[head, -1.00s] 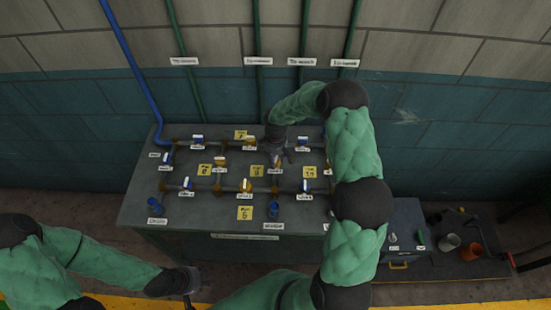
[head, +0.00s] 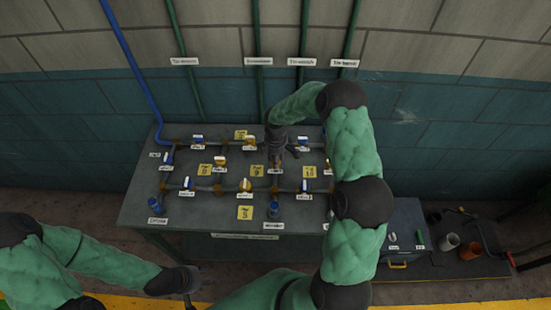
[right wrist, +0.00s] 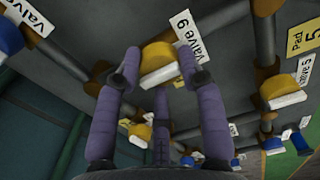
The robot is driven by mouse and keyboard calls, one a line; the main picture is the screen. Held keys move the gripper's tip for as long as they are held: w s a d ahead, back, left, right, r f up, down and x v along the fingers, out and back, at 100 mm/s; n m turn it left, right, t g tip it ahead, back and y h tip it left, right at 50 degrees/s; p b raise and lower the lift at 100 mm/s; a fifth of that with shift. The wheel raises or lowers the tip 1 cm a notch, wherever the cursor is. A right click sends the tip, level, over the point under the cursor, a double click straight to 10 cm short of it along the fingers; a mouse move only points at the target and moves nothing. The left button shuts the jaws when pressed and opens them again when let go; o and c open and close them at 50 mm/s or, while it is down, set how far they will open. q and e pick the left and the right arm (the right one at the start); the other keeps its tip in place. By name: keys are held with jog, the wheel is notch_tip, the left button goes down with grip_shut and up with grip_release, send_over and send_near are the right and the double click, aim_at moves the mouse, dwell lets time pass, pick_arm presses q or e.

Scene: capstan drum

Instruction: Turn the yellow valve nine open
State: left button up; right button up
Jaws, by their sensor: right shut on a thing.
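In the head view valve nine (head: 277,162) is a small orange patch, mostly hidden under my right gripper (head: 280,147). My left gripper (head: 190,292) hangs low in front of the bench, away from the valves; its finger opening is not clear.
The grey bench (head: 140,205) carries pipes with several other yellow and blue valves. A yellow valve five (right wrist: 282,92) lies to the right in the right wrist view. Colored pipes run up the back wall. A dark cart (head: 465,268) with cups stands at the right.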

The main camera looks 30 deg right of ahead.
jog(key=o, duration=1.2)
jog(key=shift+c, duration=0.2)
jog(key=shift+r, duration=0.1)
notch_tip(320, 180, up, 12)
jog(key=shift+f, duration=0.2)
